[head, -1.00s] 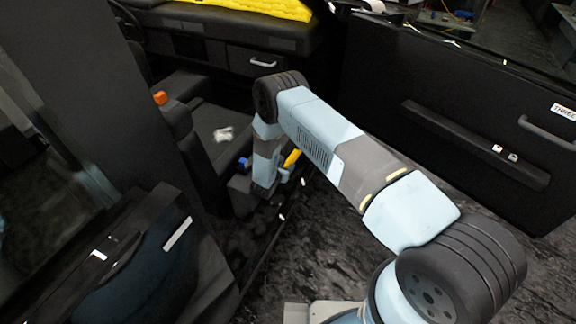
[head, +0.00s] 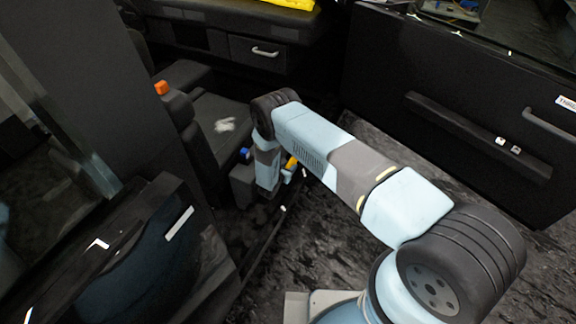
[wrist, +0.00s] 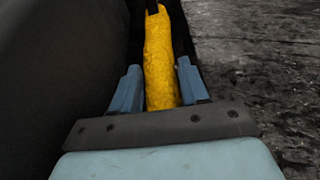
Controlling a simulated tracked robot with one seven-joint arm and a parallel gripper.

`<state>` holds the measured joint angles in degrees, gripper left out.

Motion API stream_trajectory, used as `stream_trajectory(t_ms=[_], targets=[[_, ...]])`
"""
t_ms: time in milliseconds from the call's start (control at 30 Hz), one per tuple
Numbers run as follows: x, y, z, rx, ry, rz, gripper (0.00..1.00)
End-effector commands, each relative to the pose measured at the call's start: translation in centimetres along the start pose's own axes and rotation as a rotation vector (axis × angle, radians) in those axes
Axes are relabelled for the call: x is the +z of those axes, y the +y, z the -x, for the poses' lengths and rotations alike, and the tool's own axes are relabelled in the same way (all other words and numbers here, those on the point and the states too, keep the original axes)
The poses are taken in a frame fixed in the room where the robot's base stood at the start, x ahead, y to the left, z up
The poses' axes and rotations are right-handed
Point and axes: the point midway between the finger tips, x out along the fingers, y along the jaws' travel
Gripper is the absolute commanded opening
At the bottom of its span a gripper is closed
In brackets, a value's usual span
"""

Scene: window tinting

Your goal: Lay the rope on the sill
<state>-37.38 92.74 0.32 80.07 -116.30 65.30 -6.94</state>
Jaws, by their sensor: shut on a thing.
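My gripper (wrist: 158,66) is shut on a yellow, rough-textured rope (wrist: 160,52), which runs lengthwise away from between the two blue fingers in the wrist view. The rope's far end meets a small dark piece. In the head view my gripper (head: 286,176) is low beside the seat, and only a short yellow bit of the rope (head: 292,162) shows past my arm. A dark sill (head: 262,236) runs along the car's door opening, just below the gripper. I cannot tell whether the rope touches it.
The open door panel (head: 440,90) is at right. A yellow cloth (head: 290,3) lies on the dashboard. Dark floor (head: 330,220) is open between the sill and the door.

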Motion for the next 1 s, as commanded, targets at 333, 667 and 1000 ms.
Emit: stream_trajectory(t_ms=[333,667,1000], targets=[[-0.38,0.2,0.02,0.003,0.0,0.001,0.11],[-0.53,0.18,-0.03,0.003,0.0,0.001,0.11],[-0.91,0.18,-0.18,0.003,0.001,0.001,0.5]])
